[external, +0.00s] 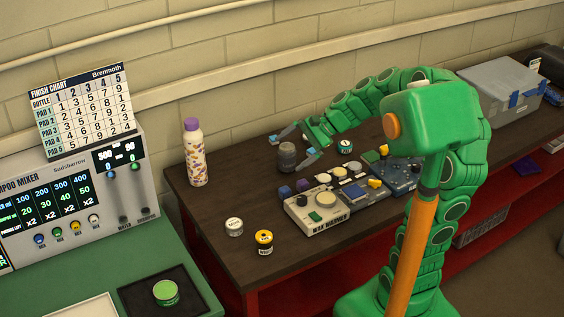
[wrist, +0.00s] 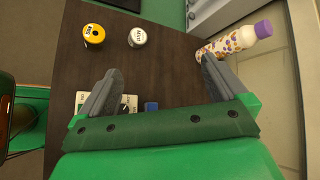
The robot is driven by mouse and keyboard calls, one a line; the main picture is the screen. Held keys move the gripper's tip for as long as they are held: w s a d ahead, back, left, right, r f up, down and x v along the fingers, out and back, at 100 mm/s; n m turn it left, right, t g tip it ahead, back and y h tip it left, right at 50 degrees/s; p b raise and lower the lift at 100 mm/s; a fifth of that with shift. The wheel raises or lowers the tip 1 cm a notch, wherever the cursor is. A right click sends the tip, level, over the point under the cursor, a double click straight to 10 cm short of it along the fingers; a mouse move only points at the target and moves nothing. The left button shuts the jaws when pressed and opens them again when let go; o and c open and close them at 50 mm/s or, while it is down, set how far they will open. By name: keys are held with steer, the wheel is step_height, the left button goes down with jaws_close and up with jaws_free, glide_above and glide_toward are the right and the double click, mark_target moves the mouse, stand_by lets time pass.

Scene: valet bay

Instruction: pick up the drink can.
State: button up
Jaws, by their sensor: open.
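No thing is clearly marked as a drink can. A short dark grey cylinder (external: 287,159) stands upright on the dark table in the external view; it may be the can, but I cannot read a label. My gripper (external: 285,155) is open above the table, its grey fingers pointing left and appearing on either side of the cylinder; I cannot tell the height between them. In the wrist view my gripper (wrist: 160,64) has bare table between its fingertips. The cylinder does not show there.
A purple-capped bottle (external: 195,155) stands at the back left, also in the wrist view (wrist: 235,40). A pale tin (external: 234,227) and a yellow tin (external: 264,243) stand near the table's left front. A wax warmer (external: 316,213) and other devices crowd the middle.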

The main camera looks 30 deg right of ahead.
steer(key=w+d+m+t, duration=0.45)
steer(key=w+m, duration=0.25)
steer(key=w, duration=0.3)
steer(key=m+t+h, duration=0.2)
steer(key=m, duration=0.6)
glide_above(295, 154)
steer(key=s+d, duration=0.1)
steer(key=s, duration=0.1)
step_height(295, 154, down, 3)
steer(key=f, duration=1.5)
steer(key=shift+d+f, duration=0.25)
steer(key=shift+d, duration=0.1)
steer(key=shift+w+r+x, duration=0.1)
steer(key=shift+r+x, duration=0.05)
steer(key=shift+x, duration=1.8)
steer(key=shift+w+r+x, duration=0.15)
steer(key=shift+x, duration=1.8)
steer(key=shift+d, duration=0.15)
steer(key=shift+c, duration=0.4)
steer(key=c, duration=1.2)
steer(key=shift+c, duration=0.2)
